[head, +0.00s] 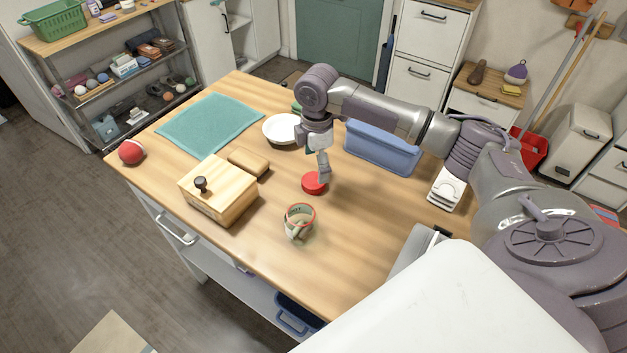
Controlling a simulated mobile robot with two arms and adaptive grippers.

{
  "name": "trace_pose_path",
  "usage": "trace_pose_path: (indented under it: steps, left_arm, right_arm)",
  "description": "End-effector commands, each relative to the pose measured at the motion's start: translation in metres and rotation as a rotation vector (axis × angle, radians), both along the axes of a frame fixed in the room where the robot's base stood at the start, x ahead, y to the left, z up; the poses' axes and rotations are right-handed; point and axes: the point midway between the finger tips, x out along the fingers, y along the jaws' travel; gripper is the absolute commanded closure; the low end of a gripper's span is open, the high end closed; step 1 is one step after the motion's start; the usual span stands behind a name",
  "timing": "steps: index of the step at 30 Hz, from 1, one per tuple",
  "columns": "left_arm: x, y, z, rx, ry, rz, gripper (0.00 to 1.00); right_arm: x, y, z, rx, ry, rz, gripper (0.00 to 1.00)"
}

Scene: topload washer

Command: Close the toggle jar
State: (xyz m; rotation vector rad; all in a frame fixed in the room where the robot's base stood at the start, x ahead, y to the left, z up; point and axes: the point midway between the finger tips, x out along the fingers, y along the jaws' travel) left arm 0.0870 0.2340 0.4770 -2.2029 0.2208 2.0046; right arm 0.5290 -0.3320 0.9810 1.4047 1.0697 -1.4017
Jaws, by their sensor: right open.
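A small clear glass jar (299,224) with a red rim stands upright on the wooden table, its top looking open and some pale contents showing inside. A round red lid (312,185) lies on the table just behind the jar, apart from it. My right gripper (324,178) points down at the right edge of the red lid; its jaws are open. I cannot tell whether a finger touches the lid. My left gripper is not in view.
A wooden box (218,192) with a dark knob and a brown block (249,163) stand left of the jar. A white bowl (281,129), a teal cloth (210,123), a blue bin (382,149) and a red ball (131,151) are further out. Bare table lies right of the jar.

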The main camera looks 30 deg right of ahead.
Motion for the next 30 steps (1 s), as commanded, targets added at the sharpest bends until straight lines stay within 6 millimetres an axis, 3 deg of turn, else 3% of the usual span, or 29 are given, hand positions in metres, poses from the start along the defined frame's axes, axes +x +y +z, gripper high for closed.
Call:
trace_pose_path:
  steps: [10, 22, 27, 30]
  left_arm:
    - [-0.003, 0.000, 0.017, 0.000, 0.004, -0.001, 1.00]
    - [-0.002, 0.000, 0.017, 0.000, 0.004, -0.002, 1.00]
    - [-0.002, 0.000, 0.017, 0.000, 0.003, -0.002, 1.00]
    - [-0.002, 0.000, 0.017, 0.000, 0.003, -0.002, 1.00]
  right_arm:
    - [-0.001, 0.003, -0.045, 0.000, 0.003, 0.000, 0.09]
    - [-0.001, 0.003, -0.050, -0.001, 0.001, 0.001, 0.09]
    - [-0.001, 0.002, -0.050, -0.001, 0.001, 0.001, 0.37]
    - [-0.001, 0.002, -0.050, -0.001, 0.001, 0.001, 0.49]
